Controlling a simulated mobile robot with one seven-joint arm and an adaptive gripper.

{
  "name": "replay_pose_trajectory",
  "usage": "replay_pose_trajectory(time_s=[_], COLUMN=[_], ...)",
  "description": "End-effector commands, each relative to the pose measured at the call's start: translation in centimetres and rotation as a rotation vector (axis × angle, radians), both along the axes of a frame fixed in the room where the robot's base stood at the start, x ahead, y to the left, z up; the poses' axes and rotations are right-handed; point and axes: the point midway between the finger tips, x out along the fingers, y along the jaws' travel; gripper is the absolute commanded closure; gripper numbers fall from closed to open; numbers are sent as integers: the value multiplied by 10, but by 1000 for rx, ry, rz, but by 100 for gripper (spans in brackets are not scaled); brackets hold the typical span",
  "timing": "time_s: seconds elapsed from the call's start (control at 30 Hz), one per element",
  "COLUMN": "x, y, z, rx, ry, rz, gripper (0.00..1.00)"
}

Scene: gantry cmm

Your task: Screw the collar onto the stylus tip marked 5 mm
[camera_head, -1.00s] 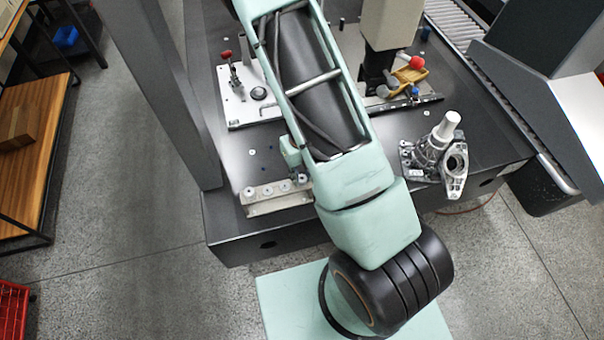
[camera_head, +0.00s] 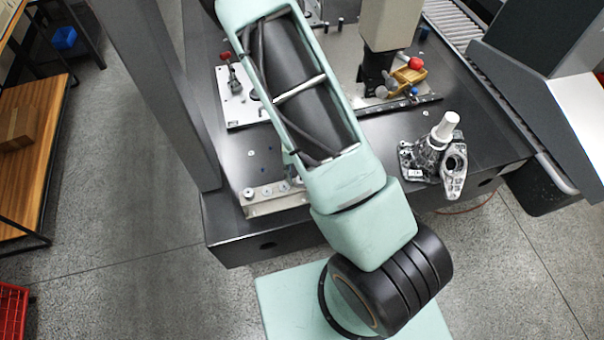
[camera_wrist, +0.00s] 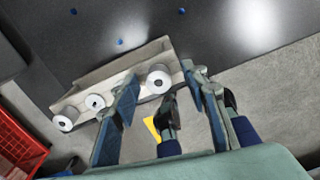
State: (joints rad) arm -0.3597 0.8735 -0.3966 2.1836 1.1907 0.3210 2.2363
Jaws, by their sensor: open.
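A light metal rack (camera_head: 262,207) stands at the table's front edge, with several round grey pieces on it. It also shows in the wrist view (camera_wrist: 84,84), where the pieces have dark centre holes or recesses: one at the left end (camera_wrist: 63,122), one beside it (camera_wrist: 95,102) and a larger one (camera_wrist: 158,80). I cannot tell which is the collar or a stylus tip, and no 5 mm mark is readable. My gripper (camera_wrist: 160,92) is open, its two blue-grey fingers in front of the rack with the larger round piece seen between them. My arm hides the gripper in the head view.
A casting with a white cylinder (camera_head: 445,127) stands at the table's right. A white plate with a red-knobbed clamp (camera_head: 238,108) lies at the back left. Small blue dots mark the dark tabletop.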

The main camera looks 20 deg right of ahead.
Motion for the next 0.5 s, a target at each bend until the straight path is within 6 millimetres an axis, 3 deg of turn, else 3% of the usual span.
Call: replay_pose_trajectory(time_s=[0.23,0.5], x=[1,1], y=[1,2], z=[18,72], rx=[1,1], ry=[-2,-5], rz=[5,4], gripper=[59,59])
